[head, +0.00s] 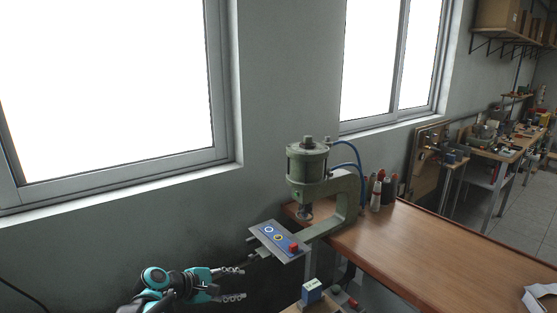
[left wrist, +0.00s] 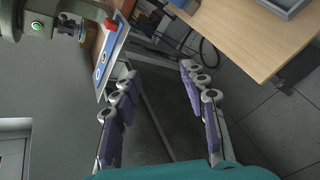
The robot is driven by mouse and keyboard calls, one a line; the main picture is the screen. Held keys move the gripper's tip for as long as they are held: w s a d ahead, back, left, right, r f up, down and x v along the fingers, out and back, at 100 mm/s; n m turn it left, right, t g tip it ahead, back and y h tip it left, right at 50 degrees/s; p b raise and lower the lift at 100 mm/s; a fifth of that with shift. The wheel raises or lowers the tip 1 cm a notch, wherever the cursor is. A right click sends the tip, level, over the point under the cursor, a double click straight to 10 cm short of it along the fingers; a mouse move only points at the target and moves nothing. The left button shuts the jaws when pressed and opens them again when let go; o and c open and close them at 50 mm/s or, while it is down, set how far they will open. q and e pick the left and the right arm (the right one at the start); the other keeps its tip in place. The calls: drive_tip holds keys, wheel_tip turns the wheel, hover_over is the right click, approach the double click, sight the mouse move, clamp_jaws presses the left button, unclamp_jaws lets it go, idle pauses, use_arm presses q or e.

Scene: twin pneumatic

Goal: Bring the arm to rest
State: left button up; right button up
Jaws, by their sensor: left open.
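My left gripper (head: 241,284) is at the lower middle of the head view, at the end of my black and teal left arm. Its two fingers are spread apart with nothing between them. In the left wrist view the open gripper (left wrist: 159,76) shows floor and a table leg between its purple-padded fingers. It is left of and below the control panel (head: 281,240), apart from it in the head view. The panel has a red button and ringed buttons. It sits before the green pneumatic press (head: 309,164). My right gripper is in neither view.
The press stands at the left end of a wooden table (head: 420,255). Bottles (head: 378,190) stand beside it. A blue and white box (head: 312,291) is below the panel. A grey tray (head: 541,300) is at the right edge. A wall with windows is behind.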

use_arm(q)
drive_tip(key=s+a+f+m+y, duration=0.1)
drive_tip(key=s+m+y, duration=0.3)
drive_tip(key=s+m, duration=0.4)
drive_tip(key=s+a+f+m+y, duration=0.2)
drive_tip(key=s+m, duration=0.6)
drive_tip(key=s, duration=1)
drive_tip(key=a+y, duration=0.2)
drive_tip(key=y, duration=0.1)
drive_tip(key=shift+s+a, duration=0.2)
drive_tip(key=shift+s, duration=0.15)
